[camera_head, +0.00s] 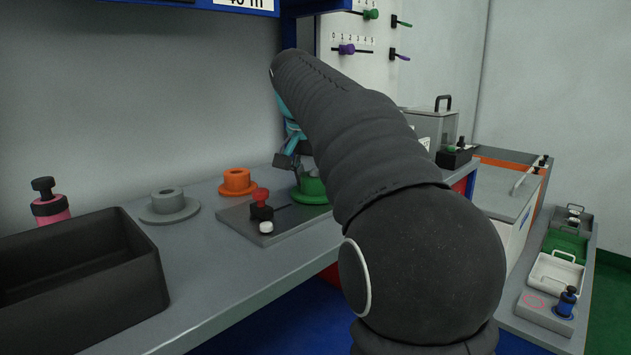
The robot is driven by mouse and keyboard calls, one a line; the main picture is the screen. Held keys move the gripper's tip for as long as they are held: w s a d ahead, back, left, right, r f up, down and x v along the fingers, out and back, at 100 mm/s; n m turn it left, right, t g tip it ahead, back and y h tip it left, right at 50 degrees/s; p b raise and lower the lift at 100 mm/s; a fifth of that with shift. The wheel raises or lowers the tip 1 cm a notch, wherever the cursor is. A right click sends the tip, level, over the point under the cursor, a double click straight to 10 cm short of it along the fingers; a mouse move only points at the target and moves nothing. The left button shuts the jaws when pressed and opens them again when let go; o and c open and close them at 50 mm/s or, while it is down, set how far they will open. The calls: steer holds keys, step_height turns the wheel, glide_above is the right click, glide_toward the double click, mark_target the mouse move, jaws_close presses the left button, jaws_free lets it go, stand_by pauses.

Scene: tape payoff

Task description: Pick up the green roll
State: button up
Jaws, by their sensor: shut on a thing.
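The green roll (312,191) sits at the right end of a grey plate on the bench, partly hidden by my arm and gripper. Its wide green lower part shows, with a paler, unclear shape above it. My gripper (303,169) is right over the roll, pointing down, its dark fingers at the roll's top and shut on it. The far finger and the exact contact are hidden behind my arm. The roll looks upright, and I cannot tell whether it is clear of the plate.
The grey plate (243,222) carries a red-knobbed lever (261,198) and a white button (266,227). An orange flanged piece (237,181) and a grey one (169,204) stand left of it. A black bin (80,275) fills the near left. Bare bench lies between.

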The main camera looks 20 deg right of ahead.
steer(key=shift+r, duration=4.95)
steer(key=shift+s, duration=0.1)
